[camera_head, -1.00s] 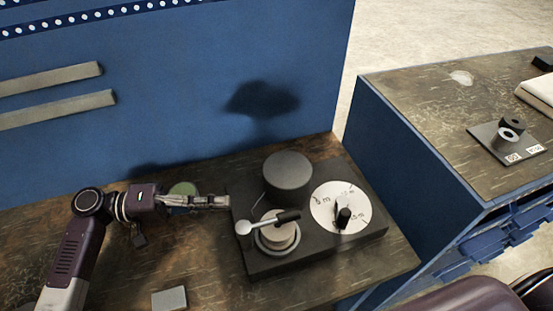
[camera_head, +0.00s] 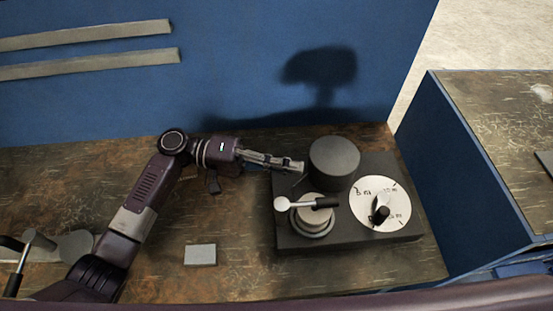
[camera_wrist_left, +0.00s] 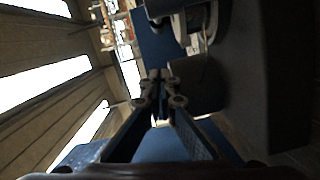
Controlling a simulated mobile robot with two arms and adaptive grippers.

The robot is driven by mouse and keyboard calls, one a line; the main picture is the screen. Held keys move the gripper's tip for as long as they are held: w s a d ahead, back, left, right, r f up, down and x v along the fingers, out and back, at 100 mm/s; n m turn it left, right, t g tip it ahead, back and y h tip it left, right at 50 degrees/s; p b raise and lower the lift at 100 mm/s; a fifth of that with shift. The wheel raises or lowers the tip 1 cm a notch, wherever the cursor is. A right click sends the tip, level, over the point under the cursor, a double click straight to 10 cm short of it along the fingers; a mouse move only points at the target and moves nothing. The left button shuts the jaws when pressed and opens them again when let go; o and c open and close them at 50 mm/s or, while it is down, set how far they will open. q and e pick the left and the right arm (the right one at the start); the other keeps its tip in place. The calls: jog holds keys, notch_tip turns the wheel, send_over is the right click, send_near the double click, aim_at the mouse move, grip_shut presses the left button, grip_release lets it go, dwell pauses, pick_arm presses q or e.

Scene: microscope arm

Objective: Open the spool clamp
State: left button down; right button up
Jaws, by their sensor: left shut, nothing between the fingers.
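The spool clamp's lever (camera_head: 303,204), with a pale ball at its left end and a black grip at its right, lies across the pale round spool (camera_head: 310,222). These sit on the dark base (camera_head: 345,240) on the bench. My left gripper (camera_head: 301,167) is shut and empty. Its tips are at the base's back left, close to the left side of a tall dark cylinder (camera_head: 334,160) and behind the lever in the picture. In the left wrist view the fingertips (camera_wrist_left: 160,76) are together, with dark device parts above and right. My right gripper is not in view.
A white dial (camera_head: 372,190) with a black knob is on the base's right. A small grey block (camera_head: 200,254) lies on the bench at front. A grey part with a black handle (camera_head: 38,242) is at far left. A blue panel (camera_head: 230,70) stands behind.

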aim_at(312, 194)
pick_arm(q)
jog(key=x, duration=0.1)
jog(key=p+x, duration=0.1)
jog(key=x, duration=0.2)
jog(key=shift+r, duration=0.25)
jog(key=s+p, duration=0.1)
jog(key=s+f+p, duration=0.1)
jog(key=s, duration=0.1)
jog(key=shift+d, duration=0.2)
jog(key=shift+s+f+p, duration=0.1)
jog(key=shift+s+p, duration=0.3)
jog(key=shift+s, duration=0.1)
jog(key=shift+f, duration=0.1)
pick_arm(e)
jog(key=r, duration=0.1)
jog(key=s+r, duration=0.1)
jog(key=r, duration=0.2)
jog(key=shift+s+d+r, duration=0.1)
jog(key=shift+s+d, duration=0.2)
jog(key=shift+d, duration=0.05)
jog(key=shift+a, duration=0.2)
